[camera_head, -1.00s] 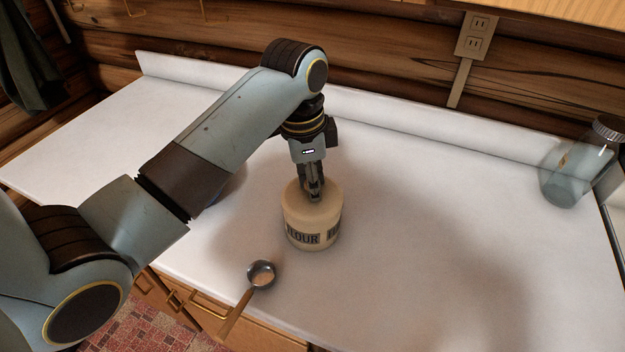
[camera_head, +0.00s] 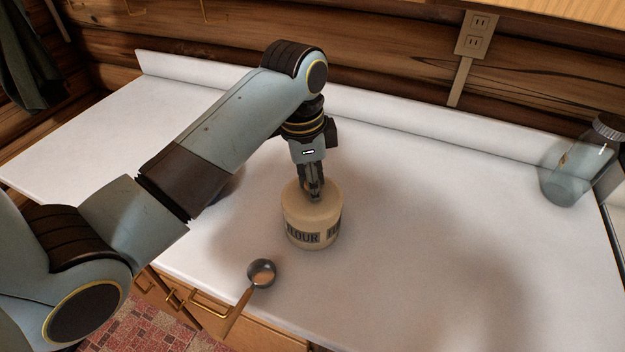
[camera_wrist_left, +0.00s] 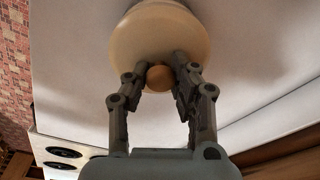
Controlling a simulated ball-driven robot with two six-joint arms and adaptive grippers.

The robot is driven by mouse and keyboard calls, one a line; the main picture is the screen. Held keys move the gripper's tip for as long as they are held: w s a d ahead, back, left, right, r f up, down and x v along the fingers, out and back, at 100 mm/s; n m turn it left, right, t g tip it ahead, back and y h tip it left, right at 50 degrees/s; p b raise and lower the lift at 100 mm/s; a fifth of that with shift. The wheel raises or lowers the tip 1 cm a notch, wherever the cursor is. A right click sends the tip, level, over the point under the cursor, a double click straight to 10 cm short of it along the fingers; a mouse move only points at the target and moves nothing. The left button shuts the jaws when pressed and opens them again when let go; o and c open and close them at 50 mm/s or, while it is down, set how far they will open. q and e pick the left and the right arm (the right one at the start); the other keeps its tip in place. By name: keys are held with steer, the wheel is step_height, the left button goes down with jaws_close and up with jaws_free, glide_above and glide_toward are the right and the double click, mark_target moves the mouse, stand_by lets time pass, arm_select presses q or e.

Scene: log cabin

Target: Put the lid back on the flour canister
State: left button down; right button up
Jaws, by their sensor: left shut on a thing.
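The cream flour canister (camera_head: 312,228) stands upright on the white counter, with dark FLOUR lettering on its side. Its lid (camera_head: 327,200) sits on top of the canister; I see no gap between them from here. My left gripper (camera_head: 314,196) comes down from above and is shut on the lid's knob. In the left wrist view the round wooden knob (camera_wrist_left: 160,77) is between the fingers (camera_wrist_left: 158,84), with the pale lid (camera_wrist_left: 160,32) around and beyond it. My right gripper is in neither view.
A metal scoop (camera_head: 262,272) with a wooden handle lies at the counter's front edge, left of the canister. A glass jar (camera_head: 572,175) stands at the far right. The counter (camera_head: 430,220) right of the canister is clear. A log wall with an outlet (camera_head: 477,36) is behind.

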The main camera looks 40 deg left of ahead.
arm_select(q)
steer(key=c, duration=0.5)
jaws_free()
steer(key=shift+c, duration=0.2)
steer(key=shift+r, duration=3.5)
jaws_close()
steer(key=shift+f, duration=0.25)
steer(key=shift+f+b, duration=0.65)
steer(key=shift+f, duration=1.35)
